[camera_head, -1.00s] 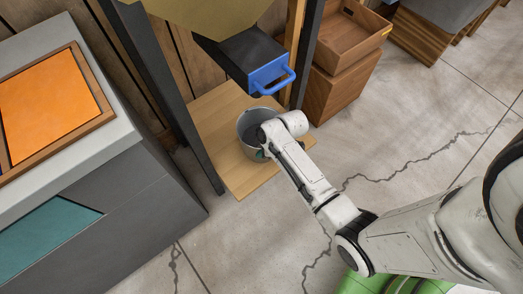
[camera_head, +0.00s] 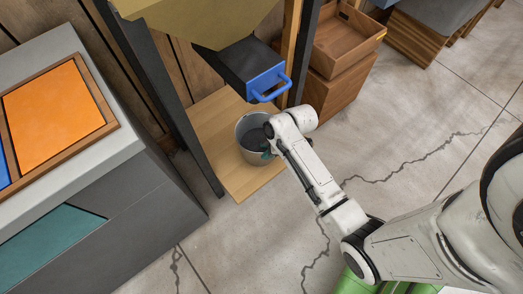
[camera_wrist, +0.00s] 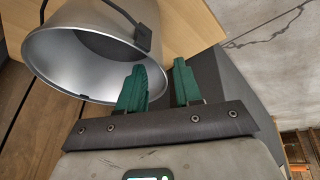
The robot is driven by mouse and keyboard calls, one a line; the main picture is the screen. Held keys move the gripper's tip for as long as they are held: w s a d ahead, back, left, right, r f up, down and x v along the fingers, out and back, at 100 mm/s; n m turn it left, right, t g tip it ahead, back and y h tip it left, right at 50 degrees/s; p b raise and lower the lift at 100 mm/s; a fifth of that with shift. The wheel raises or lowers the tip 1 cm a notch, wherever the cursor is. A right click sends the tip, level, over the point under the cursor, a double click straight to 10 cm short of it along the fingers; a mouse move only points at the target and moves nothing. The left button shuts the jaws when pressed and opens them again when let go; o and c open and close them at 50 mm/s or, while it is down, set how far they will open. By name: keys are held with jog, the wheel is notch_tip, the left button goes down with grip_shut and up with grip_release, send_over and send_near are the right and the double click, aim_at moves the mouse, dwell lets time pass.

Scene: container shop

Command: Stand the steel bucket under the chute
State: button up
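The steel bucket (camera_head: 245,142) stands upright on the pale wooden board, below and slightly in front of the blue-handled chute (camera_head: 248,66) in the head view. In the wrist view the bucket (camera_wrist: 72,48) fills the upper left, its open mouth facing the camera. A dark clip or handle joint sits on its rim. My gripper (camera_wrist: 158,85) has two green fingers with a gap between them. The left finger overlaps the bucket's rim in the picture; the right finger is clear of it. I see nothing held. In the head view the fingers (camera_head: 267,154) are mostly hidden by my wrist.
The wooden board (camera_head: 215,118) lies between dark posts (camera_head: 165,95). A grey cabinet (camera_head: 150,215) with an orange panel stands at the left. Wooden boxes (camera_head: 338,85) stand right of the chute. The cracked concrete floor on the right is open.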

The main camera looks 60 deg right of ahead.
jog(key=s+a+r+m+g+h, duration=0.1)
jog(key=s+a+r+m, duration=0.3)
jog(key=s+r, duration=0.2)
jog(key=s+a+r+m+g+h+p, duration=0.1)
jog(key=s+a+r+m+g, duration=0.1)
jog(key=s+a+r+m, duration=0.2)
jog(key=s+r, duration=0.3)
jog(key=s, duration=0.1)
jog(key=shift+a, duration=0.3)
